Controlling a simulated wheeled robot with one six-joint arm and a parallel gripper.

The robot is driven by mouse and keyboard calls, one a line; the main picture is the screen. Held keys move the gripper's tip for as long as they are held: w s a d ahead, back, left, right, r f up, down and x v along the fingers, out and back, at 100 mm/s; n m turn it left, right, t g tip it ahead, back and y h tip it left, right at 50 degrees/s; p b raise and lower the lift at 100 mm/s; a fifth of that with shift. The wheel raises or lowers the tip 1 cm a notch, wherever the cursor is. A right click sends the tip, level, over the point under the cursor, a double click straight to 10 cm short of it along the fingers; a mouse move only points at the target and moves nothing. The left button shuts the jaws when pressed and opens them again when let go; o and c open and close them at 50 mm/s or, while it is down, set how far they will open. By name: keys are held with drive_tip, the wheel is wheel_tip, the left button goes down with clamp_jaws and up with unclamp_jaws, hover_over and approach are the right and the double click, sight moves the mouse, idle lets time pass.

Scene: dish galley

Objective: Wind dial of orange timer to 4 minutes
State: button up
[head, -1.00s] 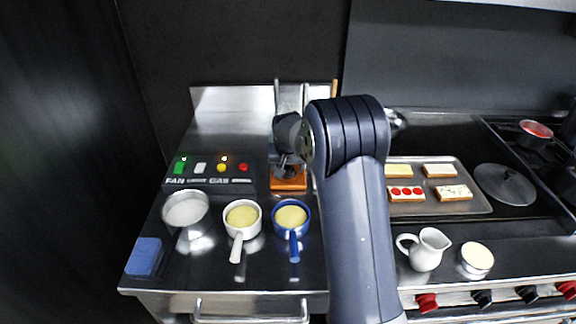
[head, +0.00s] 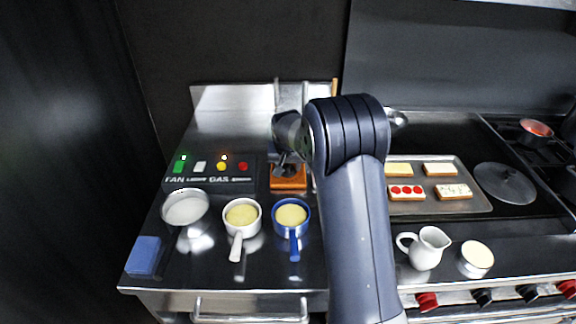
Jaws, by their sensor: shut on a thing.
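The orange timer (head: 288,184) stands on the steel counter behind the blue pan, to the right of the switch panel. Its orange lower front shows; its upper part and dial are hidden behind my gripper. My gripper (head: 286,167) points down at the top of the timer and is shut on its dial, as far as the view shows. The dial's marks and setting cannot be read.
A switch panel (head: 210,174) with lit buttons sits left of the timer. A white pan (head: 242,216), a blue pan (head: 291,216) and a steel bowl (head: 185,208) stand in front.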

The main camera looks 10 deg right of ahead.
drive_tip(key=shift+f, duration=0.1)
drive_tip(key=m+h+b, duration=0.1)
drive_tip(key=m+b, duration=0.1)
drive_tip(key=m, duration=0.1)
drive_tip(key=shift+a, duration=0.15)
drive_tip(key=m+g+h+b, duration=0.1)
drive_tip(key=m, duration=0.2)
drive_tip(key=shift+w+m+b, duration=0.1)
drive_tip(key=shift+m+b, duration=0.2)
drive_tip(key=shift+m, duration=0.1)
drive_tip(key=m+g+h, duration=0.1)
drive_tip(key=m, duration=0.2)
drive_tip(key=shift+a, duration=0.1)
drive_tip(key=shift+w+m+g+p, duration=0.15)
drive_tip(key=shift+m+g, duration=0.3)
drive_tip(key=shift+m, duration=0.6)
drive_tip(key=shift+s+m+g+p, duration=0.15)
drive_tip(key=shift+m+g, duration=0.3)
drive_tip(key=shift+m, duration=0.6)
drive_tip(key=shift+w, duration=0.1)
drive_tip(key=o, duration=1)
